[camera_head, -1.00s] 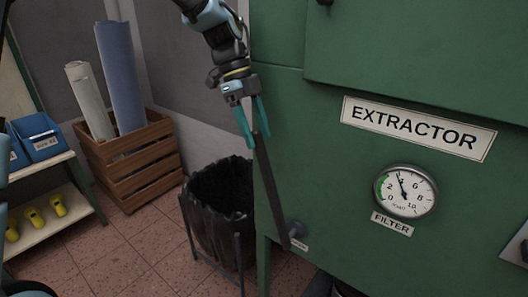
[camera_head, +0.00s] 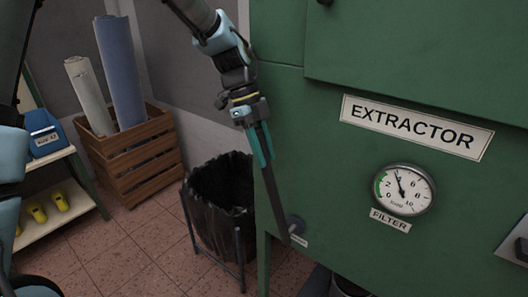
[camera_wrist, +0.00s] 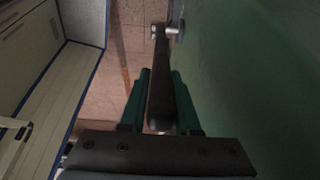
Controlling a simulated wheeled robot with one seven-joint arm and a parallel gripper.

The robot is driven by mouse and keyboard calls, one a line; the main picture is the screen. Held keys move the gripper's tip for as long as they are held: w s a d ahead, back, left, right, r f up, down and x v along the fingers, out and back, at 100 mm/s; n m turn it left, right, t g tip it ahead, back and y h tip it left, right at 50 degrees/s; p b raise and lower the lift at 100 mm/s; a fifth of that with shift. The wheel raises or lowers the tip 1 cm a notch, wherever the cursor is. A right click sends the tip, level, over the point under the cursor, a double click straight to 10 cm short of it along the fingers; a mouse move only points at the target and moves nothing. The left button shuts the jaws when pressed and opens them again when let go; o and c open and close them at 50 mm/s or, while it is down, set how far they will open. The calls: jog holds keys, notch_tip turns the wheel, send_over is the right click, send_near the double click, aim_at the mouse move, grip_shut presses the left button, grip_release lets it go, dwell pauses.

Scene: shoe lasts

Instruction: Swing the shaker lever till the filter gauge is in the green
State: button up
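The dark flat shaker lever (camera_head: 272,198) slants up and left from its round pivot on the green extractor's left side. My gripper (camera_head: 262,150) is at the lever's upper end, its teal fingers closed together on it. In the wrist view the lever (camera_wrist: 161,75) runs between the two fingers, which lie against its sides. The filter gauge (camera_head: 404,190) is a white dial with a green band at its low end. Its needle points up and slightly left, near 4, just above the green band. The FILTER label (camera_head: 390,220) is below it.
The extractor cabinet (camera_head: 330,170) fills the right side. A bin with a black liner (camera_head: 218,205) stands close left of the lever. A wooden crate (camera_head: 135,160) with rolls and a shelf with yellow lasts (camera_head: 60,199) are farther left.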

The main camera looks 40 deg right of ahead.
grip_shut()
dwell(1.0)
